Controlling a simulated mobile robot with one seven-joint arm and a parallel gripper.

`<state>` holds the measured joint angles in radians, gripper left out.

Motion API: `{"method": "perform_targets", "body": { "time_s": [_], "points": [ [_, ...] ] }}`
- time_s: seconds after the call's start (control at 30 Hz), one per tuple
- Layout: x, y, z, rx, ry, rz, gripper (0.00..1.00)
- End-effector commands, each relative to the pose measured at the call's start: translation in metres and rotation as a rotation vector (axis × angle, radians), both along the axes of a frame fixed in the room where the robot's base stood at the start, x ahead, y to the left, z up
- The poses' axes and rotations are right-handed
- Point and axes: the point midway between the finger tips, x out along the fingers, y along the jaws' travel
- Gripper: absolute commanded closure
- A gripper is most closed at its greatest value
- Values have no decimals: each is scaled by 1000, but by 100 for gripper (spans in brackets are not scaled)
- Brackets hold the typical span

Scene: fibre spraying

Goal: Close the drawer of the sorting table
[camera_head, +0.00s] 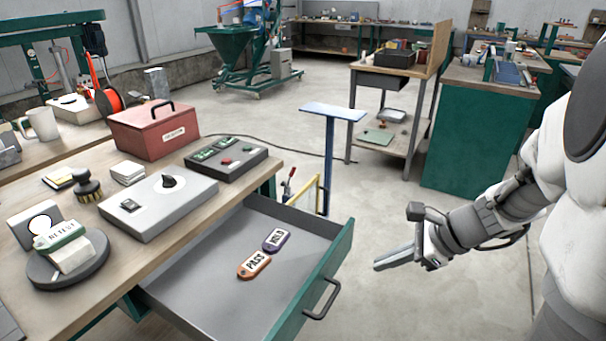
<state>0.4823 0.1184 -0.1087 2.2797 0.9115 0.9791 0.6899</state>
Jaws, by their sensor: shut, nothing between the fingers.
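The drawer (210,276) of the sorting table (75,315) is pulled out toward the lower right. It has a green front with a dark bar handle (321,299) on its outer face. Two tags lie inside: an orange one marked PASS (254,265) and a purple one marked HOLD (276,240). My gripper (378,266) is shut and empty. It is in the air to the right of the drawer front, apart from the handle, with its fingers pointing left. My arm comes in from the right edge.
On the tabletop stand a red box (153,131), a grey scale-like box (158,205), a green-and-black control panel (226,158), a brush (87,187) and a round dark base (68,268). A blue-topped stand (333,112) is behind the drawer. Floor right of the drawer is clear.

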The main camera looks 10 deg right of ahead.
Motion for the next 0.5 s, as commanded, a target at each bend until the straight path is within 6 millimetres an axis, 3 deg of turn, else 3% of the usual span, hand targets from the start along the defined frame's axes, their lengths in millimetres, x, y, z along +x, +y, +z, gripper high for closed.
{"method": "perform_targets", "body": {
  "time_s": [0.03,0.23,0.5],
  "points": [
    [4,-8,-21,52,32,-72,100],
    [13,-22,-39,164,97,-220,100],
    [25,-5,-62,175,103,-228,100]
  ]
}}
